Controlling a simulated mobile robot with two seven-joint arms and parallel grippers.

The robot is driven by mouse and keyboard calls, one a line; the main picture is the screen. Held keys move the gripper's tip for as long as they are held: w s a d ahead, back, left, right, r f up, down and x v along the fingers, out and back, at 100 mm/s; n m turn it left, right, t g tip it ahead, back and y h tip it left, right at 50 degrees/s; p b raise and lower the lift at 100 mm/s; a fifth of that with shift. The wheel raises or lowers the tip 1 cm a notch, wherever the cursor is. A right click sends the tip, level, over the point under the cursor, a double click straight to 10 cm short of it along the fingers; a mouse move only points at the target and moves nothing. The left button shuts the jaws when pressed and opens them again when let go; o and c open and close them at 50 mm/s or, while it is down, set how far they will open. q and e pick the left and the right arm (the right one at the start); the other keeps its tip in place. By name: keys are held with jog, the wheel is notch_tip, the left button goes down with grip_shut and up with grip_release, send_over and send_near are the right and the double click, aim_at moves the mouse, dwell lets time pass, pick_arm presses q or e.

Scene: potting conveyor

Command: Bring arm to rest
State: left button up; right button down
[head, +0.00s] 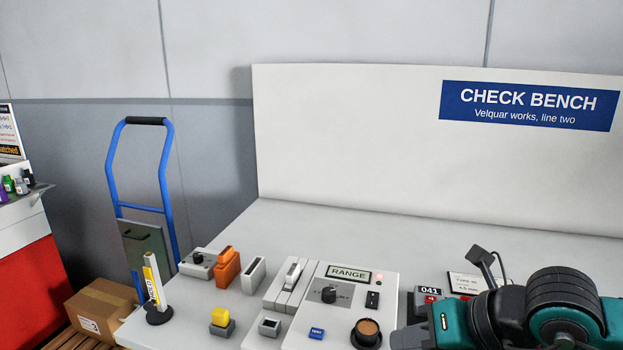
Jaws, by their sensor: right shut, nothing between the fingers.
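My right gripper (408,337) is low at the right of the head view, over the front of the check bench (330,222). My teal and black arm runs in from the right edge behind it. The gripper is shut and empty, just right of a brown round knob (367,331) on the range panel. I cannot tell whether it touches the bench. My left gripper is out of view.
The range panel (387,282) has a black dial (328,294). An orange block (227,266), a yellow button (220,316) and a yellow-labelled post (154,285) stand left. A blue hand truck (112,180) and cardboard box (100,305) are beyond. The bench's back is clear.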

jog(key=s+a+r+m+y, duration=0.2)
jog(key=s+a+r+y, duration=0.4)
jog(key=a+r+y, duration=0.45)
notch_tip(320, 180, up, 5)
jog(key=w+d+m+t+y, duration=0.1)
jog(key=w+d+m+t, duration=0.15)
jog(key=m+t, duration=0.45)
jog(key=w+d+f+m+t+h, duration=0.2)
jog(key=d+m+t+h, duration=0.25)
jog(key=m+h, duration=0.35)
jog(key=w+d+f+m+t+h, duration=0.35)
jog(key=d+m+h, duration=0.25)
jog(key=m, duration=0.4)
jog(key=s+d+f+m+g+h, duration=0.2)
jog(key=d+f+m+g+h, duration=0.3)
jog(key=f, duration=0.4)
jog(key=s+f+m+g, duration=0.3)
jog(key=s+f+g, duration=0.9)
jog(key=s+f, duration=0.65)
jog(key=w+a+f+t+y, duration=0.2)
jog(key=w+f+t, duration=0.4)
jog(key=f, duration=0.3)
jog(key=shift+w+a+f+n+t, duration=0.25)
jog(key=shift+w+a+t, duration=0.2)
jog(key=shift+w, duration=0.4)
